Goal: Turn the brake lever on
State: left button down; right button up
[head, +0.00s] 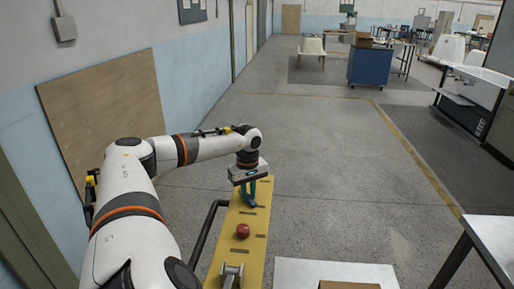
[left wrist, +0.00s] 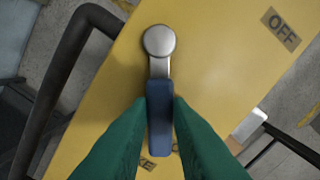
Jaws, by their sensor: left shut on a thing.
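The brake lever (left wrist: 158,68) has a round silver pivot, a short metal arm and a blue handle. It lies over a yellow panel (head: 258,220), which also fills much of the left wrist view (left wrist: 215,75). My left gripper (head: 249,198) is over the far part of this panel. Its green fingers (left wrist: 160,108) are shut on the blue handle, one on each side. An "OFF" label (left wrist: 281,28) is to the upper right of the pivot. Another label, partly covered by the fingers, ends in "KE". In the head view the gripper hides the lever. My right gripper is not in view.
A red knob (head: 242,231) and a metal lever (head: 231,272) are nearer on the panel. A dark rail (head: 205,236) runs along its left side. A light table (head: 335,272) with a brown box (head: 350,285) is at the front right. The floor beyond is open.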

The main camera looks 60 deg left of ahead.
aim_at(239, 201)
pick_arm(q)
jog(key=shift+s+f+m, duration=0.1)
jog(key=shift+s+m, duration=0.15)
jog(key=shift+m, duration=0.25)
jog(key=shift+s+a+m+b, duration=0.15)
jog(key=shift+s+m+b, duration=0.2)
jog(key=shift+m+b, duration=0.4)
jog(key=m, duration=0.2)
jog(key=s+m, duration=0.1)
jog(key=shift+a+b, duration=0.25)
jog(key=shift+b, duration=0.1)
jog(key=shift+s+a+m, duration=0.2)
jog(key=shift+s+m, duration=0.05)
jog(key=shift+m, duration=0.5)
jog(key=c, duration=1.3)
grip_release()
jog(key=shift+r, duration=0.25)
jog(key=shift+r+b, duration=0.3)
jog(key=shift+r, duration=5.6)
